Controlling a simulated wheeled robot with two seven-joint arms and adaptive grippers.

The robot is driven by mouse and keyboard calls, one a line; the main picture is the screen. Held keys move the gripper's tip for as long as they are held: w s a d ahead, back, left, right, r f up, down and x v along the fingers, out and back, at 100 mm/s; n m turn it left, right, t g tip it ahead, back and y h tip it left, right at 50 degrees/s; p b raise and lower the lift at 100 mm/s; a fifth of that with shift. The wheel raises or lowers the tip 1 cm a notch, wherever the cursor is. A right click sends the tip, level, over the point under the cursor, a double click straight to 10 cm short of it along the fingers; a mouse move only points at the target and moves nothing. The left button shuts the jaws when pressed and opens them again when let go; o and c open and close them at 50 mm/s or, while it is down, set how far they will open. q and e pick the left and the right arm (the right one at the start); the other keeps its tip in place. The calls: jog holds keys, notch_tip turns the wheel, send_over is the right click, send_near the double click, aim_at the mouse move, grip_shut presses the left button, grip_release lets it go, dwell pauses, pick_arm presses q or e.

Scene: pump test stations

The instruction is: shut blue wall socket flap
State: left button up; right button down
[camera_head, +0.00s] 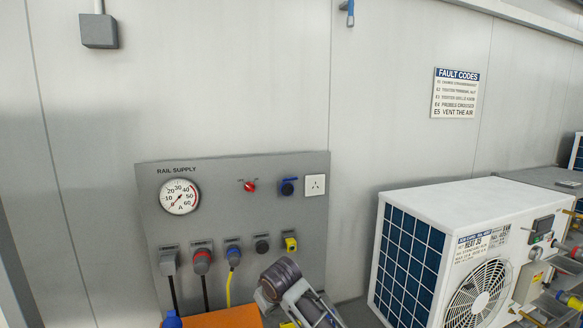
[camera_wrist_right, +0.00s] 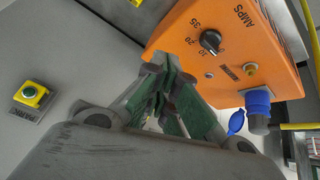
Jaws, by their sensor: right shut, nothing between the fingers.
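The blue wall socket (camera_head: 287,188) is small at the upper right of the grey rail supply panel in the head view. A blue flap (camera_head: 291,179) seems to stand up at its top, over a dark round face; its exact angle is too small to tell. My right arm rises at the bottom of the head view, below the panel's right part and well apart from the socket. My right gripper (camera_wrist_right: 155,95) is shut and empty in the right wrist view, in front of an orange box. The wall socket is not in that view. My left gripper is not seen.
The orange box (camera_wrist_right: 185,40) bears a blue connector (camera_wrist_right: 258,103). A white fan unit (camera_head: 450,200) stands to the right.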

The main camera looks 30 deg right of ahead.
jog(key=w+d+r+m+t, duration=0.1)
jog(key=w+d+r, duration=0.2)
jog(key=r, duration=0.5)
jog(key=w+d+r+h, duration=0.15)
jog(key=w+r, duration=0.25)
jog(key=r, duration=0.4)
jog(key=w+d+r+m+t, duration=0.1)
jog(key=w+d+r, duration=0.25)
jog(key=r, duration=0.45)
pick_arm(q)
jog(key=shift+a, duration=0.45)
pick_arm(e)
jog(key=s+d+r+m+t, duration=0.1)
jog(key=d+r, duration=0.3)
jog(key=r, duration=0.7)
jog(key=s+d+r+m, duration=0.1)
jog(key=d+r, duration=0.3)
jog(key=r, duration=0.8)
jog(key=shift+s+d+t, duration=0.3)
jog(key=shift+t, duration=0.1)
jog(key=shift+w, duration=0.1)
